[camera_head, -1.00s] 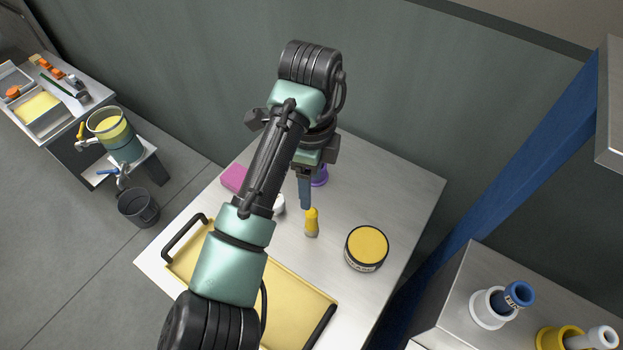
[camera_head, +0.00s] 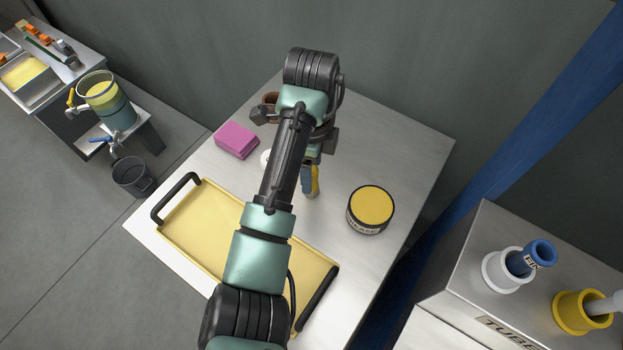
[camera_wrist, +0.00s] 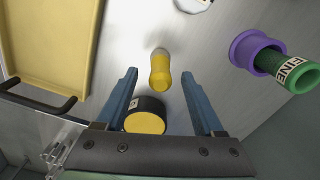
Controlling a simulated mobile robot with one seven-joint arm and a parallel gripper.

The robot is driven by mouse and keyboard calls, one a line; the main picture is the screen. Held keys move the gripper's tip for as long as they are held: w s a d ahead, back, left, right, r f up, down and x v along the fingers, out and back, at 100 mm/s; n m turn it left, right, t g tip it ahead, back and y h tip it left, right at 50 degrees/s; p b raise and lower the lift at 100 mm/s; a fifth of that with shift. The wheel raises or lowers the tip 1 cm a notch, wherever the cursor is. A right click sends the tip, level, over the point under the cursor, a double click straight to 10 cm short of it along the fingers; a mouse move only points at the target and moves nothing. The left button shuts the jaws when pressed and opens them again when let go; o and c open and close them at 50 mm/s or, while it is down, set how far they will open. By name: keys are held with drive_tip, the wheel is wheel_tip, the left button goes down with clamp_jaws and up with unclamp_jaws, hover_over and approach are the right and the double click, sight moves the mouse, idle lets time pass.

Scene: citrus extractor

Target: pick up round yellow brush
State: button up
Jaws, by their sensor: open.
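The round yellow brush (camera_wrist: 160,70) stands on the metal table, its yellow handle towards the camera in the wrist view, with a pale end at its far side. In the head view only part of the brush (camera_head: 315,182) shows beside my blue finger. My gripper (camera_wrist: 160,75) is open, its two blue fingers on either side of the brush in the wrist view, with gaps on both sides. In the head view my gripper (camera_head: 308,176) overlaps the brush. I cannot tell its exact height above the table.
A yellow-lidded black tin (camera_head: 370,208) stands close by on the right. A yellow tray (camera_head: 195,228) with dark handles lies at the left front; a pink stack (camera_head: 236,140) lies behind it. A purple holder with a green tube (camera_wrist: 262,58) stands right in the wrist view. Bare table surrounds the tin.

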drive_tip(key=shift+f, duration=0.8)
clamp_jaws()
wheel_tip(320, 180, up, 10)
drive_tip(key=p, duration=0.4)
